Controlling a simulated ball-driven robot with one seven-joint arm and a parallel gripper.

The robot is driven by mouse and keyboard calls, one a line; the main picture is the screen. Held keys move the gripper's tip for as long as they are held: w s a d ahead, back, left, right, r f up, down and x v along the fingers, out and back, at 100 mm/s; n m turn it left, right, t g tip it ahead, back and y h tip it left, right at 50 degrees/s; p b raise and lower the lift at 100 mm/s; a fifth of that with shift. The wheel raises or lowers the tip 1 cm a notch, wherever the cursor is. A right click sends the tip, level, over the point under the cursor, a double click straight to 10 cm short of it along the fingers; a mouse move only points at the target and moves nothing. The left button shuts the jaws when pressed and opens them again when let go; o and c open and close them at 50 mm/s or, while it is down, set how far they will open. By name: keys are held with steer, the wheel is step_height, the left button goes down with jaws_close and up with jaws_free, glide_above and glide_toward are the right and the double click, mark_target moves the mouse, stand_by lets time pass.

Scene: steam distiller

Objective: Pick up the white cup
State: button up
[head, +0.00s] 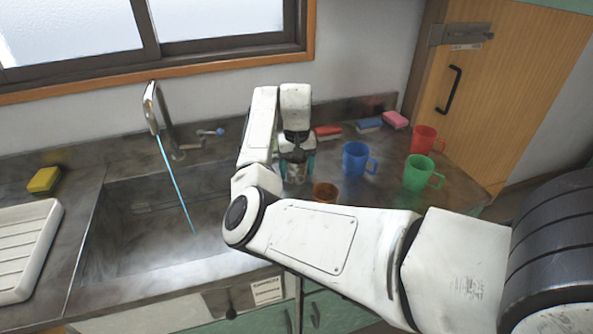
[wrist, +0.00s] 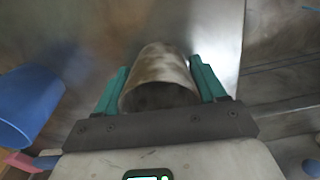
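The white cup (wrist: 163,72) is stained greyish brown. In the wrist view it sits between the two teal fingers of my gripper (wrist: 160,82), with its dark mouth facing the camera. One finger is close along each side. I cannot tell whether they press on it or leave a thin gap. In the head view my gripper (head: 298,166) points down at the counter by the sink's right edge. The cup (head: 297,174) shows small and partly hidden between the fingers. I cannot tell whether its base touches the counter.
A blue mug (head: 356,159), a green mug (head: 417,173) and a red mug (head: 424,139) stand to the right. The tap (head: 152,110) runs into the sink (head: 150,225) at left. Sponges (head: 395,120) lie along the wall.

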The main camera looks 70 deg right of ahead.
steer(key=c, duration=0.6)
steer(key=shift+r, duration=0.1)
